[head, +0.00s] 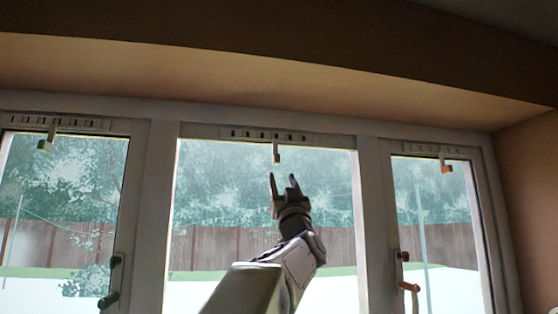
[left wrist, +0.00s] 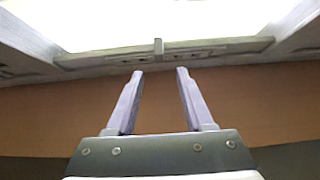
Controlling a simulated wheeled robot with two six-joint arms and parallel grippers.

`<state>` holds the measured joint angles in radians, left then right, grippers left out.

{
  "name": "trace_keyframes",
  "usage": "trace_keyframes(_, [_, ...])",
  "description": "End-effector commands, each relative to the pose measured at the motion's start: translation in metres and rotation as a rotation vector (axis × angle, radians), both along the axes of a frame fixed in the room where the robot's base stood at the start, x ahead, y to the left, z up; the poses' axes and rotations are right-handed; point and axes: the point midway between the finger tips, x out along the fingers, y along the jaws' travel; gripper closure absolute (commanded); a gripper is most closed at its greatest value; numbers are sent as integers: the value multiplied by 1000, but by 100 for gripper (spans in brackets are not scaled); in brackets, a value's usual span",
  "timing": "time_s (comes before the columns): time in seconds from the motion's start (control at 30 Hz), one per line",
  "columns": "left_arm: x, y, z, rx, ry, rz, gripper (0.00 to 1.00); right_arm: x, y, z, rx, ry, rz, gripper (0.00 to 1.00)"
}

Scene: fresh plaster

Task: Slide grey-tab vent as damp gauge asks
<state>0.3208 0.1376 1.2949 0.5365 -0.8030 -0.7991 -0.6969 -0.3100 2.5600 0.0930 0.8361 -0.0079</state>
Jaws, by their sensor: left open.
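Three slotted vents sit in the top frames of three windows, each with a hanging tab. The middle vent (head: 266,136) has a pale, greyish tab (head: 276,157); the left vent's tab (head: 46,145) looks dull pale green-grey, so which one is the grey tab is hard to tell. My left gripper (head: 284,178) is open and empty just below the middle tab, apart from it. In the left wrist view, the middle vent (left wrist: 200,52) and its tab (left wrist: 158,47) show beyond and between the open fingertips (left wrist: 159,72). No damp gauge shows. My right gripper is out of view.
The right vent (head: 432,149) has an orange tab (head: 446,169). Dark handles (head: 108,300) are on the left window's frame, and orange-brown ones (head: 409,287) on the right window's. A plaster ledge (head: 250,85) overhangs the windows. The space around the gripper is clear.

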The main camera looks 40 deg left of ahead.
Motion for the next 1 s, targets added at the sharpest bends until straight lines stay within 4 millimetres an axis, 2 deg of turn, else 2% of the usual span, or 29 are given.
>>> trace_keyframes(0.3, [22,25,40,0,2,0,48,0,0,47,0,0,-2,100])
trace_keyframes(0.5, [36,41,60,-1,2,-1,48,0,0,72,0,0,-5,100])
trace_keyframes(0.7, [44,50,70,-1,2,-4,48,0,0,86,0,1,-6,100])
trace_keyframes(1.0, [47,53,70,-1,2,-4,48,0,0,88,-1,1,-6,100])
